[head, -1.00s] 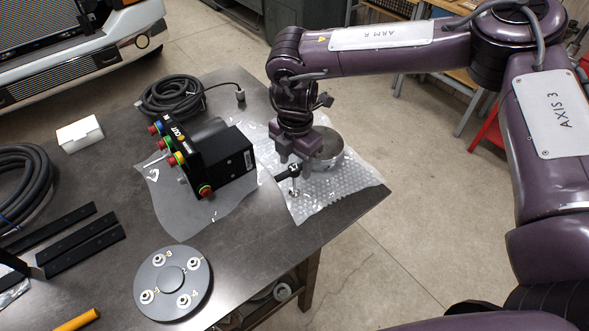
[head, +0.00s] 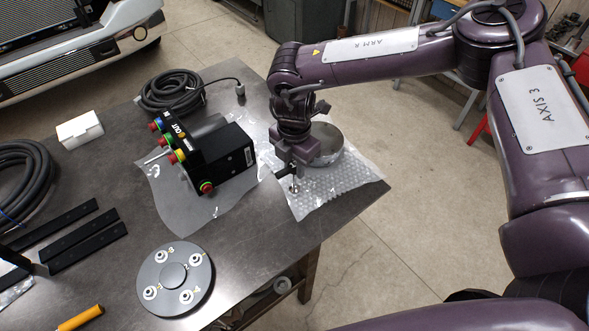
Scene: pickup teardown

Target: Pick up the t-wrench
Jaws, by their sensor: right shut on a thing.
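The t-wrench (head: 293,186) stands at the bubble wrap near the table's right corner, with its dark handle up and a short metal shaft and socket below. My right gripper (head: 292,165) comes down over it from above and is shut on its handle, which the fingers partly hide. I cannot tell whether the lower end of the wrench touches the wrap. My left gripper is not in view.
A round metal bowl (head: 328,146) sits on the bubble wrap (head: 345,182) right beside my right gripper. A black box with coloured buttons (head: 218,160) stands close on the left. A grey disc with numbered fittings (head: 174,303) lies at the front. The table edge is near on the right.

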